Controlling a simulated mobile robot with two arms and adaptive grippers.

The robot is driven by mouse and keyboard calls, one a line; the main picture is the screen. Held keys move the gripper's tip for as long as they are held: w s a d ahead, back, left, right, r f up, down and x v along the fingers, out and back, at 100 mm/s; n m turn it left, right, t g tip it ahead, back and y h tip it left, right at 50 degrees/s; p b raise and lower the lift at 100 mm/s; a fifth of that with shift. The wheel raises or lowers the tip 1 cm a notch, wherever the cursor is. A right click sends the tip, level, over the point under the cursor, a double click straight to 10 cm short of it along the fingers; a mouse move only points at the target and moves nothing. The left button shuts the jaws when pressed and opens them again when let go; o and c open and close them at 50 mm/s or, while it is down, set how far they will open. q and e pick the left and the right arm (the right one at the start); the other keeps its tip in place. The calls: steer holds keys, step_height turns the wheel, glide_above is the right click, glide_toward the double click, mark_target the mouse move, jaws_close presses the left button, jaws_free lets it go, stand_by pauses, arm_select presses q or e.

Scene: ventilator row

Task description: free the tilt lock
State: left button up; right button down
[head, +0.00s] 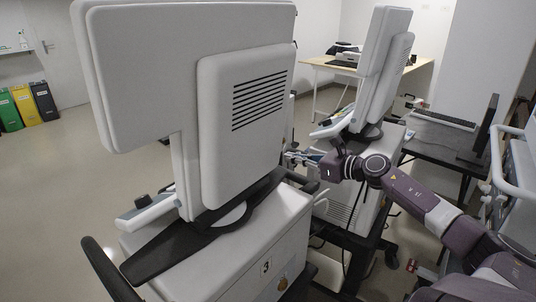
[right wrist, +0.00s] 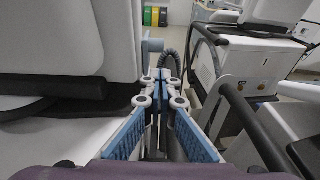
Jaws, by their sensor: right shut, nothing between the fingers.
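The nearest ventilator, marked 3, has a large white screen (head: 185,65) seen from behind, on a dark base (head: 195,232). My right gripper (head: 290,156) is shut and empty, between this ventilator and the one behind it. In the right wrist view, its blue-padded fingers (right wrist: 162,76) meet at the tips beside a white housing (right wrist: 65,40). A grey-blue knob-like part (right wrist: 152,46) sticks out from that housing just beyond the fingertips. I cannot tell whether it is the tilt lock, or whether the fingers touch it. My left gripper is not in view.
A second ventilator with a white screen (head: 380,65) stands close behind. A corrugated hose (right wrist: 174,62) curves just past my fingertips. Dark rails (right wrist: 245,112) run along the right. A dark desk (head: 440,137) stands at the right; the floor (head: 50,165) is clear at the left.

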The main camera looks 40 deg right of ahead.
arm_select(q)
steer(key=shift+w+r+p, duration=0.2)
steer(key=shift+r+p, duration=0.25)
steer(key=shift+p, duration=0.05)
arm_select(e)
steer(key=x, duration=1)
